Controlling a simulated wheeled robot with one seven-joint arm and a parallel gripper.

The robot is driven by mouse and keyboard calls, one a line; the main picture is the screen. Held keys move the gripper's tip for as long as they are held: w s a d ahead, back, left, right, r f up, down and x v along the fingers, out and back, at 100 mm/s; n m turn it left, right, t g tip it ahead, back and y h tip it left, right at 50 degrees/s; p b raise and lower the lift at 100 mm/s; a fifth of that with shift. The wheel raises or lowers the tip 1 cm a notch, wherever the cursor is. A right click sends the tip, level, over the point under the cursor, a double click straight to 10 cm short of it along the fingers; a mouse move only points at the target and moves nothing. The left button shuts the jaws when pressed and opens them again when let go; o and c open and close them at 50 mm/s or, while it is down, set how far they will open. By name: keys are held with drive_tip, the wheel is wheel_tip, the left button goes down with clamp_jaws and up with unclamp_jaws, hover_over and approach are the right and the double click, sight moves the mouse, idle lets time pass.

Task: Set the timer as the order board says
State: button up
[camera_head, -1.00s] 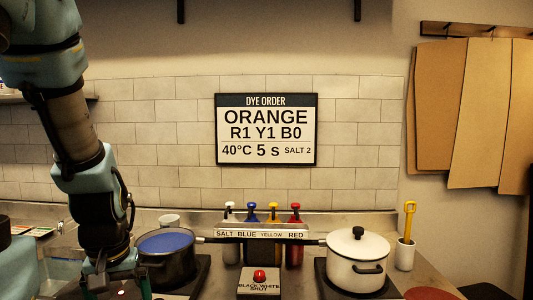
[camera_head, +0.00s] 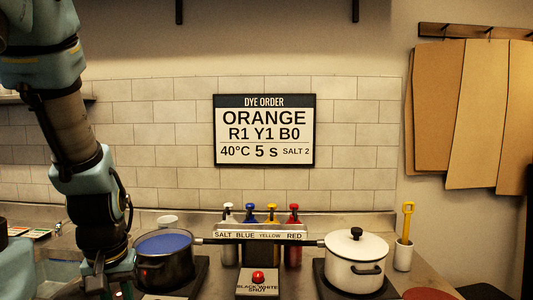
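The order board (camera_head: 264,130) on the tiled wall reads "DYE ORDER, ORANGE, R1 Y1 B0, 40°C, 5 s, SALT 2". I cannot make out a timer. A box with a red button (camera_head: 258,278) stands at the front middle, with a label that seems to read "BLACK WHITE SHUT". My arm comes down at the left, beside the dark pot. My gripper (camera_head: 112,290) is at the bottom left, partly cut off by the frame edge, and its fingers cannot be made out.
A dark pot with blue inside (camera_head: 164,243) stands right of my arm. A lidded white pot (camera_head: 355,262) stands on the right. Pump bottles stand behind the label rail (camera_head: 260,234), marked SALT, BLUE, YELLOW, RED. A white cup (camera_head: 403,255) holds a yellow tool.

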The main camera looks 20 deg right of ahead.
clamp_jaws()
idle(0.8)
